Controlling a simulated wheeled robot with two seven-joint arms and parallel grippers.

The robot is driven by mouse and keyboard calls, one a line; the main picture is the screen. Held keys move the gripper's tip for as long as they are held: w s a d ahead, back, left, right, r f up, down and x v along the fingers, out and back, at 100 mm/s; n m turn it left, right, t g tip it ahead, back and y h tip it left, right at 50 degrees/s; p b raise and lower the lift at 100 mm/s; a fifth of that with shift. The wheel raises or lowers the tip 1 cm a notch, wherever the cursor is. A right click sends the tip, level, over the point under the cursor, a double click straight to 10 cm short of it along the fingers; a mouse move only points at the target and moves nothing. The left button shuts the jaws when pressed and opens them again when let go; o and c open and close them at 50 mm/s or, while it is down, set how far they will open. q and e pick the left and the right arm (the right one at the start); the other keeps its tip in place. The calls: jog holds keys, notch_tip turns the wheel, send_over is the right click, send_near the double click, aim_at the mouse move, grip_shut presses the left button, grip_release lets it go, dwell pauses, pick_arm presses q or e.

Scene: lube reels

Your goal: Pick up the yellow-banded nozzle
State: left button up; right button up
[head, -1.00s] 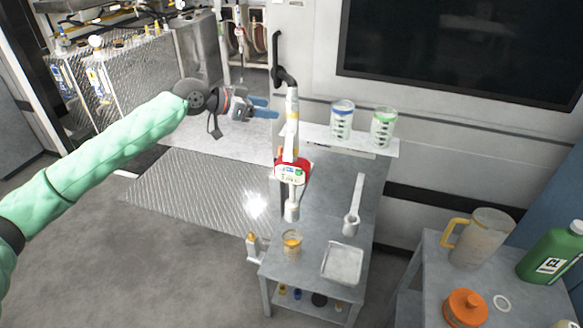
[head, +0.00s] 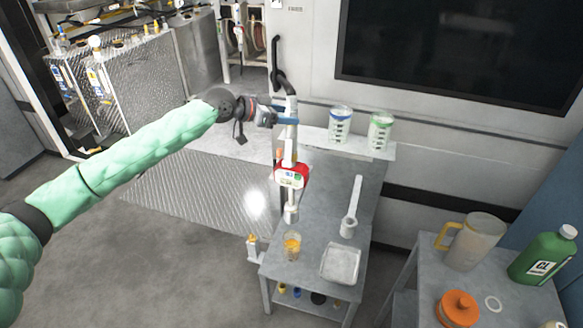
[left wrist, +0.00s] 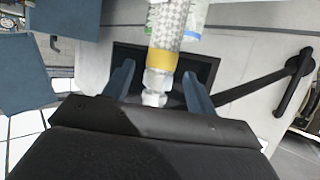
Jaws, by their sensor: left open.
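The yellow-banded nozzle (head: 290,145) hangs upright above a grey bench, with a red body lower down and a black hose at its top. My left gripper (head: 287,116) is at its upper part, with the blue fingers reaching across it from the left. In the left wrist view the nozzle's yellow band (left wrist: 161,58) shows just ahead of the gap between the open fingers (left wrist: 158,90). My right gripper is not in view.
The grey bench (head: 310,222) below holds an amber cup (head: 292,246), a square tray (head: 341,264) and a long-handled tool (head: 352,207). Two clear beakers stand on a shelf behind. A side table at right carries a pitcher (head: 474,241) and a green bottle (head: 543,256).

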pick_arm(q)
jog(key=shift+w+d, duration=0.1)
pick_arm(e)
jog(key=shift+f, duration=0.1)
pick_arm(q)
grip_shut()
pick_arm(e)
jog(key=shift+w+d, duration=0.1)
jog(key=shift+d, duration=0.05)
